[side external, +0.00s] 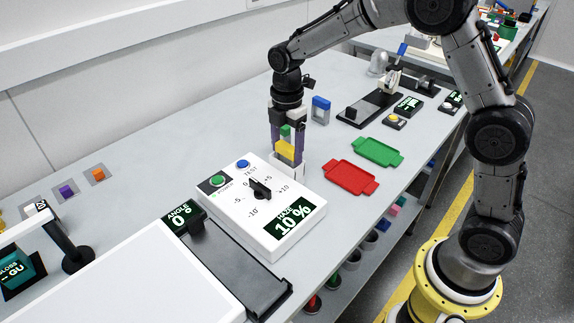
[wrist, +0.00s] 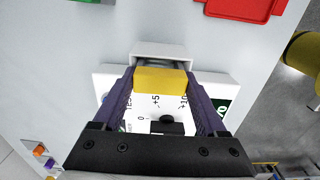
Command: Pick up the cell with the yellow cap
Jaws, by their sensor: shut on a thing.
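The yellow-capped cell (side external: 286,151) is between the fingers of my gripper (side external: 285,155) at the back edge of the white meter box. In the wrist view, its yellow cap (wrist: 160,79) spans the gap between the two purple fingers of my gripper (wrist: 160,83). My gripper is shut on it. The cell's body is mostly hidden. A pale holder (wrist: 161,52) shows just beyond the cap; I cannot tell how deep the cell sits in it. A blue-capped cell (side external: 320,109) stands upright on the table behind my gripper.
The white meter box (side external: 225,210) has a black knob and a display reading 10%. A red tray (side external: 351,177) and a green tray (side external: 379,152) lie empty to the right. A black angle device (side external: 230,270) lies in front.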

